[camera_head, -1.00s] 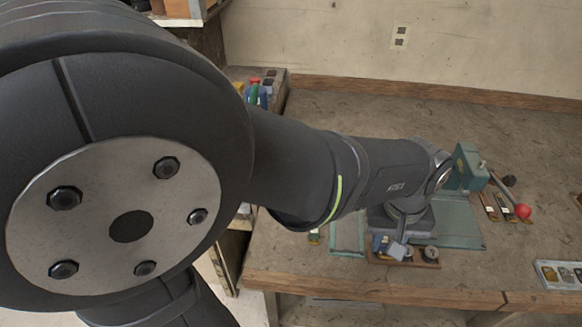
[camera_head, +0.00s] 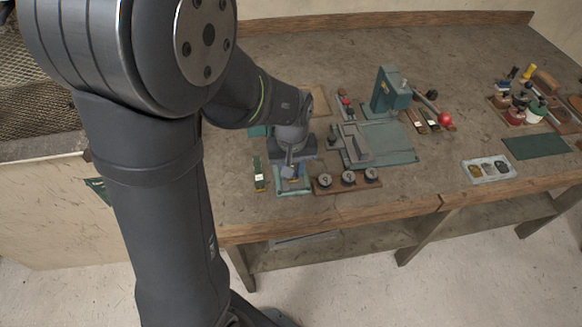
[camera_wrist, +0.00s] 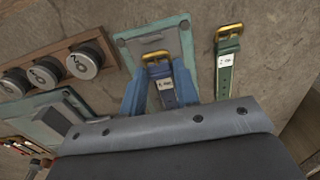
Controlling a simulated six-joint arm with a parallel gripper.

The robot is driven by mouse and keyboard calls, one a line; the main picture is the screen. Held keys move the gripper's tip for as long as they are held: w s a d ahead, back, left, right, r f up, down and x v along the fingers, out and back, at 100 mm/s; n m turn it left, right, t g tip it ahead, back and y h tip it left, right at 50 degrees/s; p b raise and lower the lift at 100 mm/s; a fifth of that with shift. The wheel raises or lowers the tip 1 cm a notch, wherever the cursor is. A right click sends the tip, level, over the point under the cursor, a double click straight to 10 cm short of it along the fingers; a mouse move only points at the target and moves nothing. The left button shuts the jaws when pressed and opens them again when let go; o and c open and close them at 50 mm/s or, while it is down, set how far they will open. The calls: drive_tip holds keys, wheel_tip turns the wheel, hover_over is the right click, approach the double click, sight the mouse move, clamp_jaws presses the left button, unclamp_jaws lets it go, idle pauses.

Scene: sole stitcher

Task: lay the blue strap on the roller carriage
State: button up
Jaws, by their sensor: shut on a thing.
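The blue strap (camera_wrist: 166,92) has a gold buckle and a small white label. In the wrist view it lies between the two blue-grey fingers of my gripper (camera_wrist: 163,98), which is shut on it. Its lower end is hidden by the gripper body. Strap and fingers are over a pale green tray (camera_wrist: 127,48) with a grey plate; I cannot tell whether the strap still touches it. In the head view my gripper (camera_head: 291,171) points down over that tray. What looks like the roller carriage is the grey block (camera_head: 355,147) on the green base plate, to the right.
A green strap (camera_head: 259,174) lies left of the tray and shows right of it in the wrist view (camera_wrist: 228,62). A wooden rack with three round knobs (camera_head: 347,180) stands close right. The green stitcher (camera_head: 390,90) rises behind the base plate, near a red-balled lever (camera_head: 445,118).

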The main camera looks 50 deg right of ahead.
drive_tip(key=shift+f, duration=0.15)
drive_tip(key=o, duration=1)
drive_tip(key=shift+c, duration=0.2)
wheel_tip(320, 180, up, 12)
wheel_tip(320, 180, down, 12)
drive_tip(key=shift+r, duration=2)
